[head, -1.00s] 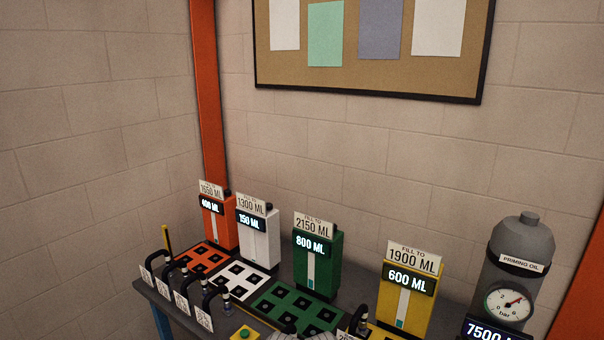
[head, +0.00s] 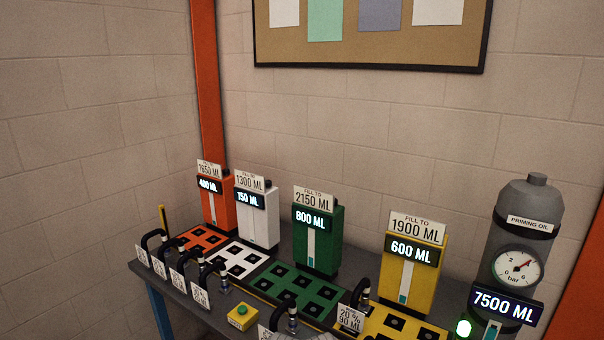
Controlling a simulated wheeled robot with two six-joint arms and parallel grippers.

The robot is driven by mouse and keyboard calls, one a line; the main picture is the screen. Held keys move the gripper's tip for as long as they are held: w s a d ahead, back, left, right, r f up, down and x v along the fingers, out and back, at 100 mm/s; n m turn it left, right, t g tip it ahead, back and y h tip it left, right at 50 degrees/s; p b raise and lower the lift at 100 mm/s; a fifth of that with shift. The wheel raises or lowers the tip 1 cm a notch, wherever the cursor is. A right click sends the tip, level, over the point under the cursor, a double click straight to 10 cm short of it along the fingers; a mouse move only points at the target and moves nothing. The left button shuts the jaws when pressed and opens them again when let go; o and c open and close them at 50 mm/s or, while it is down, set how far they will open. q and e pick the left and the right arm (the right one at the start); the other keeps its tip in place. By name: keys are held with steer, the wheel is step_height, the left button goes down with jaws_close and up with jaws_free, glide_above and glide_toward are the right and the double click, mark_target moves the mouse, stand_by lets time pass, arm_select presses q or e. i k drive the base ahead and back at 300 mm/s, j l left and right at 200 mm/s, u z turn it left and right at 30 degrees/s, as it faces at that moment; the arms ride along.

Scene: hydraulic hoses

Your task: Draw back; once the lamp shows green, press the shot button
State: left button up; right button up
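The lamp (head: 463,327) glows green at the lower right, beside the priming oil cylinder (head: 519,225). A yellow box with a green push button (head: 241,311) sits near the bench's front edge, left of centre; I take it for the shot button. Nothing covers the button. The cylinder's display (head: 503,305) reads 7500 ML, and its dial (head: 518,268) is marked in bar. Neither of my grippers can be made out in the head view.
Orange (head: 217,203), white (head: 258,218), green (head: 318,239) and yellow (head: 412,274) units with ML displays stand along the back. Hose ends with tags line the front edge of the bench (head: 134,263). A cork board (head: 367,50) hangs on the wall.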

mark_target(243, 310)
steer(key=i+j+z, duration=0.15)
steer(key=j+z, duration=0.25)
steer(key=j, duration=0.65)
steer(key=j+z, duration=0.35)
steer(key=j, duration=0.7)
steer(key=k+j+z, duration=0.1)
steer(key=j+z, duration=0.3)
steer(key=j, duration=0.7)
